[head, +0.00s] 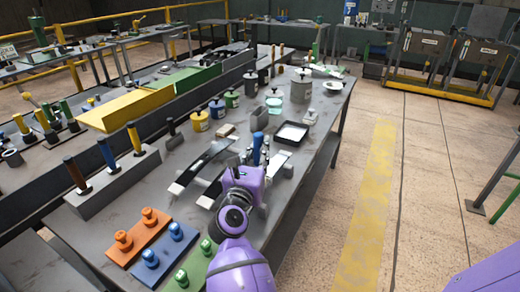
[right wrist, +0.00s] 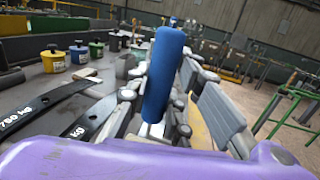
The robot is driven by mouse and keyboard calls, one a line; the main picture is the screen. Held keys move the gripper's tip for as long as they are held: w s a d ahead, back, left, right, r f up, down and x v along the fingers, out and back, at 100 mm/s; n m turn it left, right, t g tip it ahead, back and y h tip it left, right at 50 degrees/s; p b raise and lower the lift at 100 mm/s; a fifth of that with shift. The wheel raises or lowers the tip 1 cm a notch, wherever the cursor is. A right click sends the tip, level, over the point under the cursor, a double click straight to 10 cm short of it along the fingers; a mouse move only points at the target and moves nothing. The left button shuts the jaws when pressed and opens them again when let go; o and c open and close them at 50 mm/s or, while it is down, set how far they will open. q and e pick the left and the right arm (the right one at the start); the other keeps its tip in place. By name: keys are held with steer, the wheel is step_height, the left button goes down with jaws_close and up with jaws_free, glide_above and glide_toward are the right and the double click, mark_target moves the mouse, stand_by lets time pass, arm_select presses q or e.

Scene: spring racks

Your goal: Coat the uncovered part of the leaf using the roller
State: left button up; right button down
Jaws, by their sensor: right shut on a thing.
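My right gripper (head: 260,158) is over the table and shut around the roller's blue handle (head: 257,148). In the right wrist view the handle (right wrist: 163,72) stands nearly upright between the fingers (right wrist: 158,112). I cannot make out the roller's head. Two dark leaves lie side by side left of the gripper. The left leaf (head: 203,165) is black with pale ends. The other leaf (head: 212,192) is partly hidden by my arm. In the right wrist view one leaf (right wrist: 42,110) reads "750 KG" and the other (right wrist: 98,112) shows "KG". My left gripper is not in view.
A dark tray with a white inside (head: 290,133) stands just right of the gripper. Orange (head: 138,238), blue (head: 165,255) and green plates with knobs lie at the front. A grey block (head: 105,185) holds several handled tools. Pots (head: 200,120) stand behind the leaves.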

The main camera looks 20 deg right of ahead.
steer(key=shift+v, duration=1.15)
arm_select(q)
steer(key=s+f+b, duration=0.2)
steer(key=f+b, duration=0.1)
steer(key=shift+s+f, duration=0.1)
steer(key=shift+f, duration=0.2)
arm_select(e)
steer(key=s+a+f, duration=0.1)
steer(key=s+a, duration=0.4)
steer(key=a, duration=0.3)
steer(key=shift+s+f, duration=0.2)
steer(key=shift+s, duration=0.15)
steer(key=shift+r, duration=0.1)
